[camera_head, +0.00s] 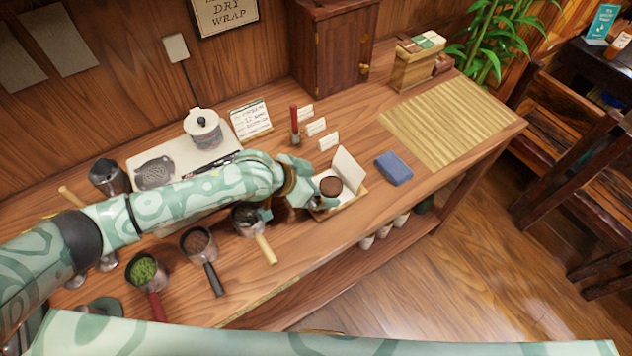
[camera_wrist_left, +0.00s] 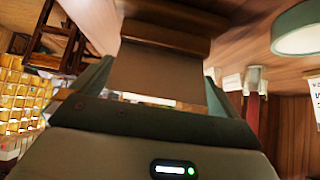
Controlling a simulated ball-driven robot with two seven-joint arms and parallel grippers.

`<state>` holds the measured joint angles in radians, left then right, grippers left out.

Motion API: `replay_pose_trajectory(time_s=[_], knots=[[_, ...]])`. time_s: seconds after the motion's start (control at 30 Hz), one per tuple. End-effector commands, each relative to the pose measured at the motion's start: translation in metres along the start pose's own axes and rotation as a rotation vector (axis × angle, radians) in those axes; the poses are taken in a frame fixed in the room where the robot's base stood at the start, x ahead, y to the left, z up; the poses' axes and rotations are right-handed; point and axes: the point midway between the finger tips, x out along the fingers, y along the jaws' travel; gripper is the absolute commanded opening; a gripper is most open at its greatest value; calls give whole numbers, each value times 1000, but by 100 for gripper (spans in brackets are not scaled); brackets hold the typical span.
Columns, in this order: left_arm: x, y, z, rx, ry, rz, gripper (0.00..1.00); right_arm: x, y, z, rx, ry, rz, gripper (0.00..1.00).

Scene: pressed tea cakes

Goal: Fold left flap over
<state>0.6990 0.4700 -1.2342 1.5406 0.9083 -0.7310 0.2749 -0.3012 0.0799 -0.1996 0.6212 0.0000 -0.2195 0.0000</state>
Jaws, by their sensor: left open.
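A dark round tea cake (camera_head: 331,186) sits on a pale paper wrapper (camera_head: 350,197) at the front middle of the counter. One flap (camera_head: 349,168) stands up behind and right of the cake. My left gripper (camera_head: 314,184) is at the wrapper's left side, close to the cake. It hides the wrapper's left edge, so I cannot tell how the left flap lies. In the left wrist view its fingers (camera_wrist_left: 158,88) are apart, with a flat brownish surface between them; I cannot tell whether they touch paper. My right gripper is out of view.
A blue folded cloth (camera_head: 393,168) lies right of the wrapper, before a bamboo mat (camera_head: 444,119). Small cards and a red-handled tool (camera_head: 294,125) stand behind. Several handled pots, one with dark leaves (camera_head: 198,243), stand left, below my arm. The counter's front edge is close.

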Motion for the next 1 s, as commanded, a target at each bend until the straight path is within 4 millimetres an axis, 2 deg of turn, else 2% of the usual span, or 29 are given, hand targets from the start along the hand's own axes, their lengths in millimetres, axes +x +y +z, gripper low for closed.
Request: replay_pose_trajectory(time_s=[0.13, 0.17, 0.2, 0.27, 0.57, 1.0], knots=[[0, 0, 0, 0, 0, 0, 100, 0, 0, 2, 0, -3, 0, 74], [0, 0, 0, 0, 0, 0, 94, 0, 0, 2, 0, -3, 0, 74], [0, 0, 0, 0, 0, 0, 83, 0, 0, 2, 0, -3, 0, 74], [0, 0, 0, 0, 0, 0, 68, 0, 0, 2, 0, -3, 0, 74], [-2, 0, -3, -1, -22, 0, 68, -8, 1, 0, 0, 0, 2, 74], [3, 1, -13, -2, -291, 1, 68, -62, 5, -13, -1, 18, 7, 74]])
